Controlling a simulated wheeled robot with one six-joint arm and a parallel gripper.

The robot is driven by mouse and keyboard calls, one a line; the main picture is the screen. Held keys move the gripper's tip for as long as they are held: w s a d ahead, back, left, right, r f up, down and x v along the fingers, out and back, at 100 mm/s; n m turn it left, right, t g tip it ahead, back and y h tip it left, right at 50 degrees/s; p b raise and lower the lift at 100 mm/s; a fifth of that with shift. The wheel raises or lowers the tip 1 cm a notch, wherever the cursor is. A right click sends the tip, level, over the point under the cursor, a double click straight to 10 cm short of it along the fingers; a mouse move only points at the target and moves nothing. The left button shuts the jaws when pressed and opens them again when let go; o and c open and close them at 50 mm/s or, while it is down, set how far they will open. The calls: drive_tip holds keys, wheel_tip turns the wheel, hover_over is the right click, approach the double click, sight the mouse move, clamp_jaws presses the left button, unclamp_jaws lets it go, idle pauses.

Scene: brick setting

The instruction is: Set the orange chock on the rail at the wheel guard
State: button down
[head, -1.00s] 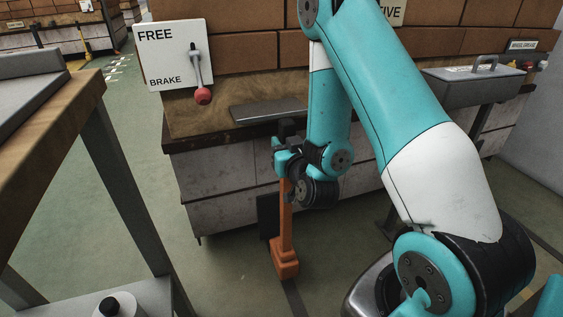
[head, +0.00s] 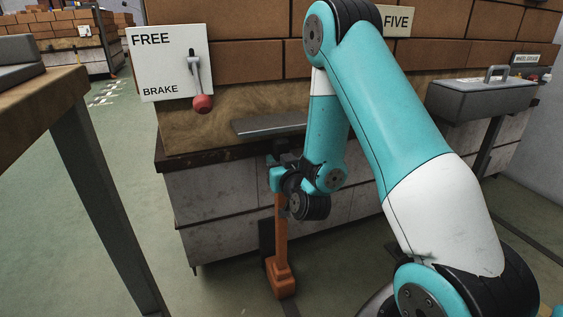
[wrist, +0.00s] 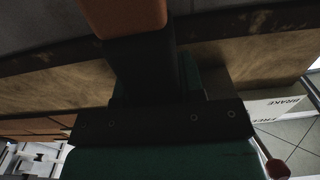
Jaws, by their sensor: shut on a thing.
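The orange chock (head: 281,281) hangs upright below my gripper, its block at the bottom of a long orange handle. My gripper (head: 281,190) is shut on the upper part of the handle, beside the brick cart's near end. In the wrist view, an orange piece of the chock (wrist: 125,14) shows at the top edge, between dark gripper parts. The block looks close to the floor; I cannot tell whether it touches. A dark strip, perhaps the rail (head: 291,309), shows just below the block. A dark upright plate (head: 265,238), possibly the wheel guard, stands behind the handle.
The brick-loaded cart (head: 205,190) fills the middle. Its FREE/BRAKE board (head: 165,65) has a red-knobbed lever (head: 203,103). A grey toolbox (head: 480,98) stands at right. A wooden-topped table (head: 40,95) stands at left. Green floor (head: 110,150) lies open between the table and cart.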

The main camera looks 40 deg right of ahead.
drive_tip(key=shift+r, duration=0.2)
drive_tip(key=shift+f, duration=0.25)
drive_tip(key=c, duration=0.7)
unclamp_jaws()
drive_tip(key=shift+f, duration=0.15)
drive_tip(key=shift+c, duration=0.2)
